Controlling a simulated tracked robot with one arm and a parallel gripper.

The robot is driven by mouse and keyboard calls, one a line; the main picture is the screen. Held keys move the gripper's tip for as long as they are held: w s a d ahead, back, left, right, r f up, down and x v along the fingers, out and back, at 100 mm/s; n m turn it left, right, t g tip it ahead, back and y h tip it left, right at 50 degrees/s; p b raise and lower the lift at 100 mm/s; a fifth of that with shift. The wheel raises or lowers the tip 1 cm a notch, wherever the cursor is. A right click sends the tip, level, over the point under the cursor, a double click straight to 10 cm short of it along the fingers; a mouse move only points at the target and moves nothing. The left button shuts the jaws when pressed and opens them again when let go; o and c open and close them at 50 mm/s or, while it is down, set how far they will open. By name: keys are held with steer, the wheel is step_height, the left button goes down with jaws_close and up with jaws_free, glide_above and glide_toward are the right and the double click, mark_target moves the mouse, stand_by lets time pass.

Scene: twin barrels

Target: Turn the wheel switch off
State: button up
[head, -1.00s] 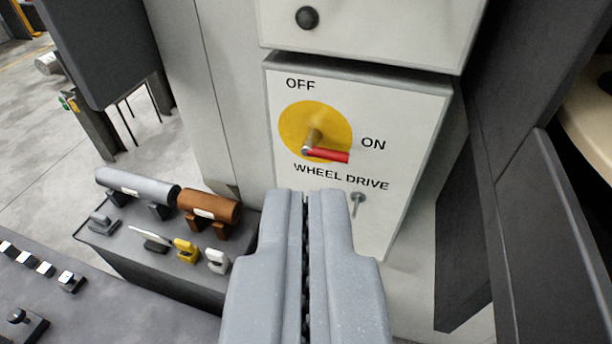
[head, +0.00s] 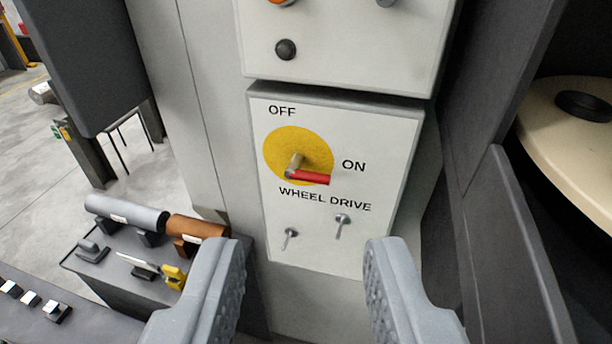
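The wheel drive switch is a red lever (head: 308,178) on a yellow disc (head: 284,146), on a pale panel (head: 394,190) in the head view. The lever points right, toward the ON label (head: 353,166). The OFF label (head: 281,111) is above the disc, at upper left. My gripper (head: 302,258) is open and empty, its two fingers spread wide below the switch. It appears apart from the lever and the panel.
Two small toggles (head: 342,224) are low on the panel. Another panel with a black knob (head: 286,49) is above. A bench (head: 105,263) with a grey cylinder (head: 127,213) and a brown one (head: 196,228) is at left. A dark panel (head: 500,215) stands at right.

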mark_target(310, 177)
steer(key=o, duration=1.2)
steer(key=w+a+f+n+t+y, duration=0.1)
steer(key=w+f, duration=0.2)
steer(key=w, duration=0.4)
steer(key=shift+a+f+b, duration=0.15)
steer(key=shift+a+b, duration=0.05)
steer(key=shift+b, duration=0.2)
steer(key=w+a+f+t+y+b, duration=0.1)
steer(key=w+a+f+t, duration=0.15)
steer(key=w+f, duration=0.75)
steer(key=w+d+f+m+t+h+b, duration=0.1)
steer(key=w+f+m+t+h+b, duration=0.2)
steer(key=f+h, duration=0.9)
steer(key=shift+w+d+r+m+y+p, duration=0.2)
steer(key=shift+w+d+y, duration=0.45)
steer(key=shift+w, duration=1.5)
steer(key=shift+w+d+r+m+y+p, duration=0.15)
steer(key=shift+w+d+y, duration=0.55)
steer(key=shift+w, duration=1.5)
steer(key=shift+w+d+r+m+y+p, duration=0.2)
steer(key=shift+w+d+y, duration=0.45)
steer(key=shift+w, duration=1.5)
steer(key=shift+a, duration=0.15)
steer(key=c, duration=1.3)
steer(key=shift+o, duration=0.2)
